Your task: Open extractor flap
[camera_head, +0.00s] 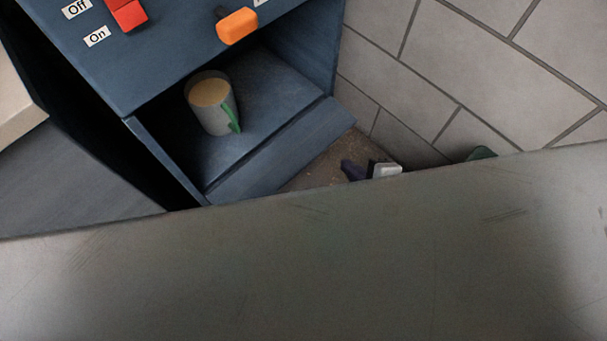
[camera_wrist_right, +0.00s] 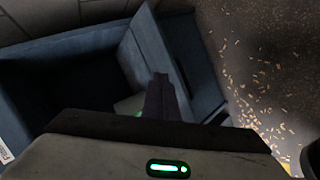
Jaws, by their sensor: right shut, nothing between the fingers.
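A blue cabinet (camera_head: 165,60) with an open lower compartment stands in the head view. A sloping blue board (camera_head: 290,150) runs along the front of the compartment. I cannot tell whether this is the extractor flap, and no other part is clearly it. My right gripper (camera_head: 352,170) is just right of the board, low near the floor, partly hidden by a large grey surface. In the right wrist view its dark purple fingers (camera_wrist_right: 160,97) are closed together and empty, overlapping the blue board (camera_wrist_right: 170,55) in the picture. Contact is unclear. My left gripper is out of view.
A mug with a green handle (camera_head: 211,105) stands in the compartment. Above are a red Off/On switch (camera_head: 127,13) and an orange knob (camera_head: 237,26). A grey surface (camera_head: 300,260) fills the foreground. Chips litter the floor (camera_wrist_right: 265,75). A tiled wall (camera_head: 470,65) is at right.

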